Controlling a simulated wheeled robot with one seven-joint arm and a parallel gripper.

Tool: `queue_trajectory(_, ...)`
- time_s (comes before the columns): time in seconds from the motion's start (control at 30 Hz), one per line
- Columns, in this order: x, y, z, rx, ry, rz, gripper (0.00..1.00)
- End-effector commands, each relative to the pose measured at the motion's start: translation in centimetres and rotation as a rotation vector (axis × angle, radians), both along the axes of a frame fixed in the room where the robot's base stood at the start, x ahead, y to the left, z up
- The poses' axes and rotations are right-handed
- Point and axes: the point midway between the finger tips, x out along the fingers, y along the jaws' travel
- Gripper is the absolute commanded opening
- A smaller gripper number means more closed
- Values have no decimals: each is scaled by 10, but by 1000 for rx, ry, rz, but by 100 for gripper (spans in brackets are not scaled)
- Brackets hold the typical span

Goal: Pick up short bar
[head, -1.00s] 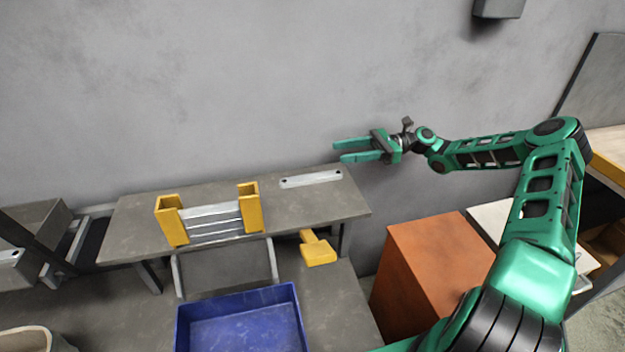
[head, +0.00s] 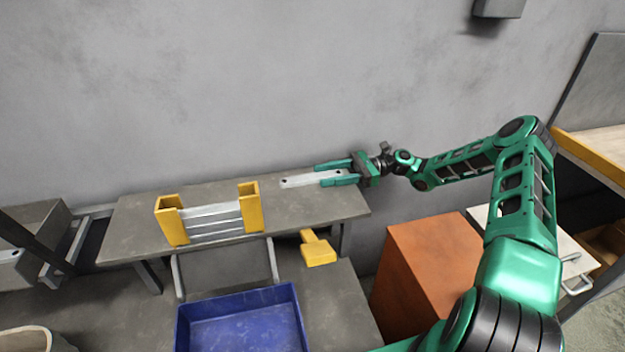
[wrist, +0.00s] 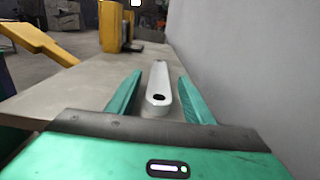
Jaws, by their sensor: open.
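The short bar (head: 298,181) is a pale flat metal strip with a hole near its end. It lies on the grey raised shelf (head: 130,221), near its right back side. My gripper (head: 326,173) is open at the bar's right end, with its green fingers along the bar. In the wrist view the bar (wrist: 158,85) lies between the two spread fingers (wrist: 152,92), with a gap on each side. In the head view the near finger hides part of the bar's right end.
A yellow holder (head: 249,208) with several metal bars stands left on the shelf. A yellow tool-like piece (head: 318,250) and a blue tray (head: 240,296) are on the lower bench. The wall (head: 240,90) stands close behind the shelf. An orange box (head: 430,265) is at right.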

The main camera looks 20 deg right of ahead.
Motion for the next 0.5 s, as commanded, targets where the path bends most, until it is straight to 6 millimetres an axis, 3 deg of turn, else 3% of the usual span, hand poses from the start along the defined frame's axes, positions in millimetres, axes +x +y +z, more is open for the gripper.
queue_trajectory(0.13, 0, 15, 0, -1, 0, 1, 47)
queue_trajectory(0.4, 0, 18, 0, -1, 0, -1, 47)
queue_trajectory(0.43, 0, 18, 0, -1, 0, -1, 44)
queue_trajectory(0.5, 0, 18, 0, -1, 0, -1, 28)
